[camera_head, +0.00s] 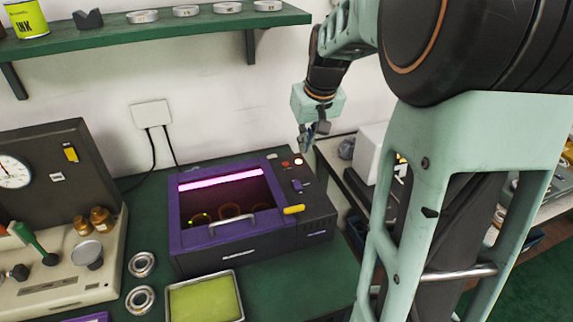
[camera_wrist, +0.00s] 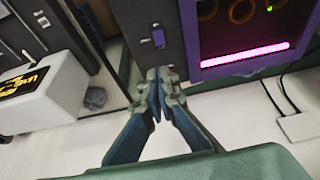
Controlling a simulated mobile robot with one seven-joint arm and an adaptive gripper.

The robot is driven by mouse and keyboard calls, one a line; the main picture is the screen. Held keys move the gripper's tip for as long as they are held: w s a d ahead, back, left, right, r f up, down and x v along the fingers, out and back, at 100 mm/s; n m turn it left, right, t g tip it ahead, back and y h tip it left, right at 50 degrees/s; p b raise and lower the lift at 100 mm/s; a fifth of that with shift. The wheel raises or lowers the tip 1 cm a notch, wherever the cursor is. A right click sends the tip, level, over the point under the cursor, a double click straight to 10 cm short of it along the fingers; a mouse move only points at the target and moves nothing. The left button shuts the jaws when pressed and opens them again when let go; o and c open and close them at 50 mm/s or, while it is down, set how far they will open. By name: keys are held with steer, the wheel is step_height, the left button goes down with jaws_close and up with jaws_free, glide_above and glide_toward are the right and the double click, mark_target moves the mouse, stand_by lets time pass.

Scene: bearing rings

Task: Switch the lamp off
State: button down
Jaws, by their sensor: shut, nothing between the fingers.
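A purple-framed box (camera_head: 185,237) stands on the green bench with its lamp (camera_head: 222,180) glowing pink behind the window. The lit lamp also shows in the wrist view (camera_wrist: 245,61). The purple switch shows in the wrist view (camera_wrist: 158,38). My gripper (camera_head: 304,143) is shut and empty, close to the panel's back edge near the round buttons. Its fingertips (camera_wrist: 158,80) partly hide that edge; I cannot tell whether they touch.
A gauge unit (camera_head: 50,140) with a beige base stands at the left. Metal rings (camera_head: 142,264) and a green-topped tray (camera_head: 205,300) lie in front. A green shelf (camera_head: 150,27) runs above. A white device (camera_head: 372,150) stands on the bench at the right.

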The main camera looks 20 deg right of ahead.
mark_target(296, 182)
steer(key=shift+a+f, duration=0.1)
stand_by(0.3)
steer(key=x, duration=0.9)
steer(key=s+x, duration=0.1)
steer(key=x, duration=0.4)
steer(key=shift+f, duration=0.1)
steer(key=shift+p, duration=0.3)
